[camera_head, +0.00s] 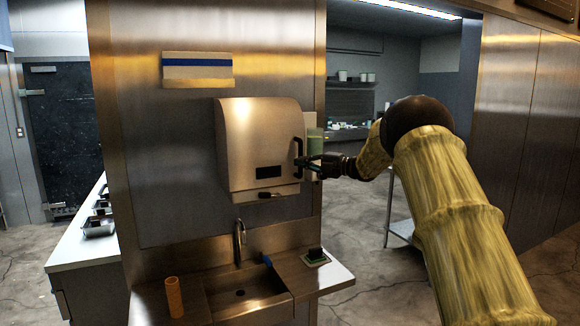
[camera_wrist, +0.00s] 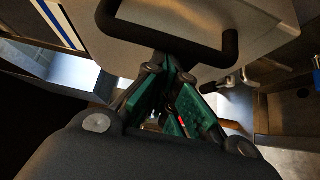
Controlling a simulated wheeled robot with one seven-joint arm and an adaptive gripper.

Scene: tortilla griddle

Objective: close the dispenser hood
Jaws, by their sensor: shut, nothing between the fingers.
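The dispenser (camera_head: 238,150) is a steel box with a rounded hood front, mounted on the steel wall panel. The hood looks down or nearly down; I cannot tell if a gap is left. A dark handle (camera_head: 298,152) stands on its right side; in the wrist view the handle (camera_wrist: 190,49) is a dark loop across the top. My gripper (camera_head: 305,161) is at the handle's lower part. In the wrist view my gripper (camera_wrist: 163,62) has its green-padded fingers shut, tips at the handle bar with nothing held. Whether they touch the bar is unclear.
A steel sink (camera_head: 245,290) with a faucet (camera_head: 239,240) is below the dispenser. An orange-brown cylinder (camera_head: 174,297) stands at its left, and a dark-handled green block (camera_head: 315,256) lies at its right. A white counter (camera_head: 85,235) is at left. Open floor lies to the right.

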